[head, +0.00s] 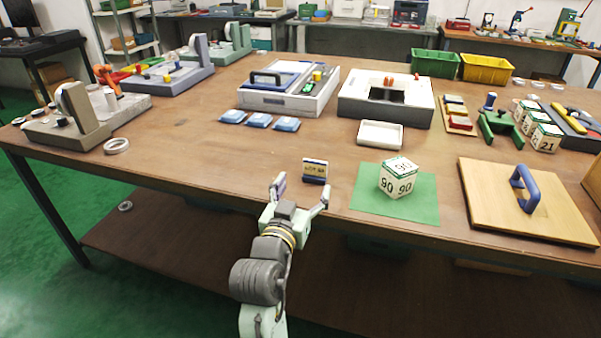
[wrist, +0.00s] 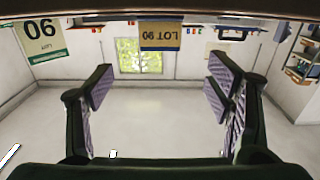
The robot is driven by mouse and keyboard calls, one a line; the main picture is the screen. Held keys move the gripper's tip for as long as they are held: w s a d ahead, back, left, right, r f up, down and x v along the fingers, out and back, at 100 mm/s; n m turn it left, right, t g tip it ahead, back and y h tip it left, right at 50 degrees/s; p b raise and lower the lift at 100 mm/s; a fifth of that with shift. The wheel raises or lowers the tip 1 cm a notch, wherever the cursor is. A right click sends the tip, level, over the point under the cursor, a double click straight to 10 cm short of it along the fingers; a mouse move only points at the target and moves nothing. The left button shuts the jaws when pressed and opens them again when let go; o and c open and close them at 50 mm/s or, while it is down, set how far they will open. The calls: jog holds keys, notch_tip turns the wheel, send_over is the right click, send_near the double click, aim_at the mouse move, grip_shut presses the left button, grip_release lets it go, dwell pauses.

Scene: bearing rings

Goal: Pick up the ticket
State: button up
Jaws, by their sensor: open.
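The ticket (head: 314,172) is a small upright card near the table's front edge, with a pale label and dark lower part. How the ticket is held upright is hidden.
A white box marked 90 (head: 397,178) stands on a green mat (head: 420,207) right of the ticket. A wooden board with a blue handle (head: 525,195) lies farther right. Several blue packets (head: 259,121) and a white tray (head: 381,134) lie behind. The table left of the ticket is clear.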

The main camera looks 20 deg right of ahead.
aim_at(315, 164)
jog(key=p+x, duration=0.2)
jog(key=x, duration=0.7)
jog(key=shift+d+p, duration=0.1)
jog(key=shift+p, duration=0.3)
jog(key=shift+c, duration=0.3)
jog(key=c, duration=1.2)
